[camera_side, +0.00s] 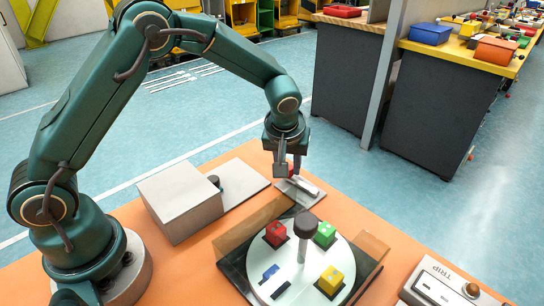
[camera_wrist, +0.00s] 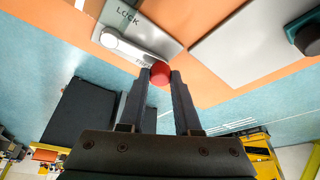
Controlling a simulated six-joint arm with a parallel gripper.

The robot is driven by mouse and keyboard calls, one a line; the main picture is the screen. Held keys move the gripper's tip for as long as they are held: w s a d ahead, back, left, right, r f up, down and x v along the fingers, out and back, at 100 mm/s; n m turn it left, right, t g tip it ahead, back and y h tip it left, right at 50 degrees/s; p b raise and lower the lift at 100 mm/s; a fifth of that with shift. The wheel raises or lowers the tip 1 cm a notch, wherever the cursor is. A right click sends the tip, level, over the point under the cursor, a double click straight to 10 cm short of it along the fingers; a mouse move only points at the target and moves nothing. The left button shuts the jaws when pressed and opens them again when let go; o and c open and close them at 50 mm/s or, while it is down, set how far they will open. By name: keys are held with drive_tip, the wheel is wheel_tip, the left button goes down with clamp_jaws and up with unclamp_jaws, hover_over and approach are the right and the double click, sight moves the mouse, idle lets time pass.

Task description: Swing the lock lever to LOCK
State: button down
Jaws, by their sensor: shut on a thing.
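The lock lever (camera_wrist: 128,48) is a pale bar on a grey plate (camera_wrist: 162,32). The word LOCK shows at the plate's upper left in the wrist view, and a partly hidden label starting with F lies beside the bar near its knob end. The lever lies along that partly hidden label, away from LOCK. Its red knob (camera_wrist: 160,69) sits between the fingers of my gripper (camera_wrist: 160,80), which is shut on it. In the side view my gripper (camera_side: 289,170) points down at the lever plate (camera_side: 312,187), and the fingers hide part of the knob.
A round white dial (camera_side: 262,263) with red, green and yellow blocks and a dark-topped post (camera_side: 306,226) stands in front of the lever. A grey box (camera_side: 178,200) is to the left. A TRIP panel (camera_side: 440,284) is at front right. The orange table's far edge is close behind.

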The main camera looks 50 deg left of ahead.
drive_tip(key=s+n, duration=0.1)
drive_tip(key=n, duration=0.1)
drive_tip(key=s+d+n+y, duration=0.1)
drive_tip(key=shift+n+g, duration=0.4)
drive_tip(key=shift+s+d+n+g+y, duration=0.2)
drive_tip(key=shift+s+n+g, duration=0.1)
drive_tip(key=shift+n, duration=0.4)
drive_tip(key=shift+s+d+n+g+y, duration=0.2)
drive_tip(key=shift+s+n, duration=0.1)
drive_tip(key=shift+n, duration=0.4)
drive_tip(key=shift+s, duration=0.1)
drive_tip(key=c, duration=0.6)
unclamp_jaws()
drive_tip(key=v, duration=0.5)
drive_tip(key=shift+r, duration=0.1)
